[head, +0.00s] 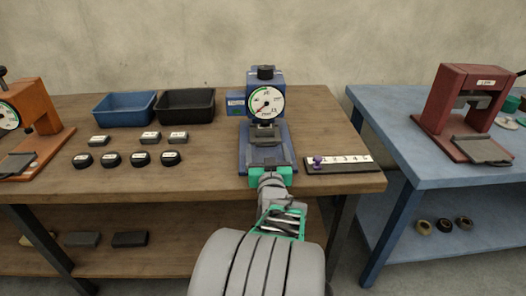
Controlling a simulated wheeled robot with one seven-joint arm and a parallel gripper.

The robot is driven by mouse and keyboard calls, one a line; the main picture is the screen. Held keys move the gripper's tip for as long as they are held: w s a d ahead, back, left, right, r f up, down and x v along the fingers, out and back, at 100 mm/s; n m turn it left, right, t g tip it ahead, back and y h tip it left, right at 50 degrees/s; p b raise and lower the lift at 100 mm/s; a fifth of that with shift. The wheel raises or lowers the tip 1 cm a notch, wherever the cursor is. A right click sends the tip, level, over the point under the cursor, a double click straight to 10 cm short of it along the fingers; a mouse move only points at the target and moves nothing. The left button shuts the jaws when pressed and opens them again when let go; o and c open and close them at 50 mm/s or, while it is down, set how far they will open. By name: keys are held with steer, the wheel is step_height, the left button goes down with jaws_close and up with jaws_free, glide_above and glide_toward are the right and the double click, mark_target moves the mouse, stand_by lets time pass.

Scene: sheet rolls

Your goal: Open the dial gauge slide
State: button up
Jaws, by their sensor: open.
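The blue dial gauge machine (266,77) stands upright at the back middle of the wooden table. Its round white dial (267,103) faces me, with a green arc and a red needle. A grey slide part (264,134) shows below the dial, above the blue base (246,152). My gripper (268,165) is at the front of the blue base, just below the slide. The gripper is open. My wrist hides the front end of the base, and I cannot tell whether the fingers touch anything.
A blue bin (124,108) and a black bin (186,106) stand left of the machine, with several labelled blocks and round pieces (141,158) before them. A numbered strip (343,164) with a purple peg lies right. An orange machine (38,115) and a red press (462,105) flank them.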

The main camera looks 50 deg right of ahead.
steer(key=shift+w+d, duration=0.5)
steer(key=shift+c, duration=0.4)
jaws_close()
